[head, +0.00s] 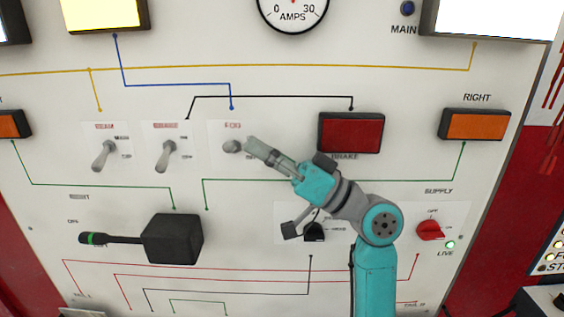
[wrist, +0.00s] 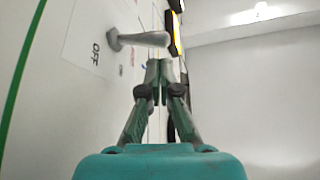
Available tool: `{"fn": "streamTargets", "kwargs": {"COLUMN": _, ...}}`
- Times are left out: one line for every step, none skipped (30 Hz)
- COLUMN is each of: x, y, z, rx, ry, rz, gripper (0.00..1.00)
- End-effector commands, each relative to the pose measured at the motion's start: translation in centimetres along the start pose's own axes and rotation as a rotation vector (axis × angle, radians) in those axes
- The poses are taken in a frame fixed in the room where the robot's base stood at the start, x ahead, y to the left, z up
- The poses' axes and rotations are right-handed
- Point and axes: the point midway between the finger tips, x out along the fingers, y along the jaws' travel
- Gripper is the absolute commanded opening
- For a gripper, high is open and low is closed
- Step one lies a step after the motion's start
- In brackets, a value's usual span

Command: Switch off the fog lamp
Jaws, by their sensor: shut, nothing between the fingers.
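The fog switch is a grey toggle (head: 232,146) on a white plate under a red "FOG" label. Its lever (wrist: 140,39) sticks out from the panel in the wrist view, with the "OFF" mark (wrist: 96,53) to its left. I cannot tell for sure which way it is thrown. My gripper (head: 249,143) is shut and empty, its tips just right of the toggle in the head view. In the wrist view the fingertips (wrist: 160,66) are close below the lever's free end; contact is unclear. A blue line joins the switch to a lit pale-yellow lamp (head: 105,14).
Two more toggles (head: 104,155) (head: 167,155) stand to the left. A red brake lamp (head: 350,133) is to the right. Below are a black box with a stalk (head: 172,239), a black knob (head: 315,232) and a red supply knob (head: 430,230) beside a green "LIVE" light (head: 449,245).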

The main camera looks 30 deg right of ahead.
Motion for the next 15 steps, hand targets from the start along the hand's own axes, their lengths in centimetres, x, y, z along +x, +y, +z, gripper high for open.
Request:
{"fn": "streamTargets", "kwargs": {"x": 0.6, "y": 0.0, "z": 0.0, "rx": 0.001, "ry": 0.0, "rz": -0.002, "gripper": 0.0}}
{"fn": "streamTargets", "kwargs": {"x": 0.8, "y": 0.0, "z": 0.0, "rx": 0.001, "ry": 0.0, "rz": -0.002, "gripper": 0.0}}
{"fn": "streamTargets", "kwargs": {"x": 1.1, "y": 0.0, "z": 0.0, "rx": 0.001, "ry": 0.0, "rz": -0.001, "gripper": 0.0}}
{"fn": "streamTargets", "kwargs": {"x": 1.3, "y": 0.0, "z": 0.0, "rx": 0.001, "ry": 0.0, "rz": -0.001, "gripper": 0.0}}
{"fn": "streamTargets", "kwargs": {"x": 1.5, "y": 0.0, "z": 0.0, "rx": 0.001, "ry": 0.0, "rz": -0.001, "gripper": 0.0}}
{"fn": "streamTargets", "kwargs": {"x": 1.6, "y": 0.0, "z": 0.0, "rx": 0.002, "ry": 0.001, "rz": -0.001, "gripper": 0.0}}
{"fn": "streamTargets", "kwargs": {"x": 1.7, "y": 0.0, "z": 0.0, "rx": 0.002, "ry": 0.001, "rz": 0.0, "gripper": 0.0}}
{"fn": "streamTargets", "kwargs": {"x": 1.7, "y": 0.0, "z": 0.0, "rx": 0.002, "ry": 0.001, "rz": 0.0, "gripper": 0.0}}
{"fn": "streamTargets", "kwargs": {"x": 1.7, "y": 0.0, "z": 0.0, "rx": 0.002, "ry": 0.001, "rz": 0.0, "gripper": 0.0}}
{"fn": "streamTargets", "kwargs": {"x": 1.7, "y": 0.0, "z": 0.0, "rx": 0.002, "ry": 0.001, "rz": 0.0, "gripper": 0.0}}
{"fn": "streamTargets", "kwargs": {"x": 1.7, "y": 0.0, "z": 0.0, "rx": 0.001, "ry": 0.001, "rz": 0.001, "gripper": 0.0}}
{"fn": "streamTargets", "kwargs": {"x": 1.7, "y": 0.0, "z": 0.0, "rx": 0.001, "ry": 0.001, "rz": 0.001, "gripper": 0.0}}
{"fn": "streamTargets", "kwargs": {"x": 1.7, "y": 0.0, "z": 0.0, "rx": 0.001, "ry": 0.001, "rz": 0.001, "gripper": 0.0}}
{"fn": "streamTargets", "kwargs": {"x": 1.7, "y": 0.0, "z": 0.0, "rx": 0.001, "ry": 0.001, "rz": 0.001, "gripper": 0.0}}
{"fn": "streamTargets", "kwargs": {"x": 1.7, "y": 0.0, "z": 0.0, "rx": 0.001, "ry": 0.001, "rz": 0.001, "gripper": 0.0}}
